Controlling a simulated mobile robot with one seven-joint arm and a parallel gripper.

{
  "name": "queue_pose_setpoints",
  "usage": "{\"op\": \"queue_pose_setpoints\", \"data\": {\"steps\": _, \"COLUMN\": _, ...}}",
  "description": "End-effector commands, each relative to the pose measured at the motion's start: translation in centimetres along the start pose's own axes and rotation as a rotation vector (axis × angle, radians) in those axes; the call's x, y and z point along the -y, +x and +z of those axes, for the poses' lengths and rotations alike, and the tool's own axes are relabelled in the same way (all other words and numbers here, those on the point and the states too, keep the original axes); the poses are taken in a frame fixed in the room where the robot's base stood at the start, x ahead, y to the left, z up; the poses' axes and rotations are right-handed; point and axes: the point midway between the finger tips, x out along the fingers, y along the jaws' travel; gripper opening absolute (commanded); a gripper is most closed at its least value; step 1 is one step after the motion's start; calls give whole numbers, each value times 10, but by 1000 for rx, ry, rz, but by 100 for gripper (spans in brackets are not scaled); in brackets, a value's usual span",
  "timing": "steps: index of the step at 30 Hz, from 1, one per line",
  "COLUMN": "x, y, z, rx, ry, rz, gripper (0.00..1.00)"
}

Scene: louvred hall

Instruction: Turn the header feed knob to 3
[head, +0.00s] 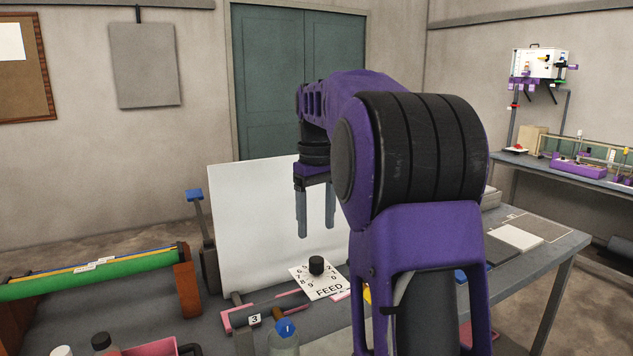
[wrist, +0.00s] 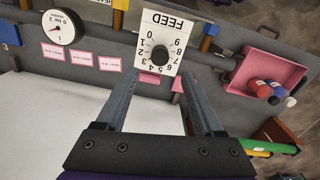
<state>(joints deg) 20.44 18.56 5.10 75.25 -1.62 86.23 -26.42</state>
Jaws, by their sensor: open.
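The feed knob (head: 316,265) is a short black cylinder on a white plate (head: 327,289) marked FEED, with digits around it. In the wrist view the knob (wrist: 160,55) sits on the plate (wrist: 175,21), which appears upside down. I cannot make out which digit the knob points to. My gripper (head: 316,230) points down above the knob, its two grey fingers apart with nothing between them. In the wrist view my gripper (wrist: 159,76) has its fingertips on either side of the plate's digit end, apart from the knob.
A white upright panel (head: 255,225) stands behind the plate. A clear bottle (head: 284,342) with a blue cap, a tag marked 3 (head: 255,319) and a green roller (head: 90,277) are nearby. The wrist view shows a round gauge (wrist: 62,27) and a pink tray (wrist: 262,66) holding small bottles.

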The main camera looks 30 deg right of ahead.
Motion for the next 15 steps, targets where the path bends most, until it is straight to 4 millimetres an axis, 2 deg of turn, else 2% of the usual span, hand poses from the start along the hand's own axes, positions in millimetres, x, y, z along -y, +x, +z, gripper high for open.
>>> {"op": "queue_pose_setpoints", "data": {"steps": 1, "x": 0, "y": -14, "z": -1, "rx": -4, "ry": 0, "rz": 2, "gripper": 70}}
{"op": "queue_pose_setpoints", "data": {"steps": 6, "x": -1, "y": -50, "z": -1, "rx": -2, "ry": 0, "rz": 1, "gripper": 70}}
{"op": "queue_pose_setpoints", "data": {"steps": 9, "x": 0, "y": -67, "z": 0, "rx": -1, "ry": 0, "rz": 1, "gripper": 70}}
{"op": "queue_pose_setpoints", "data": {"steps": 15, "x": 0, "y": -85, "z": 0, "rx": 1, "ry": 0, "rz": 0, "gripper": 70}}
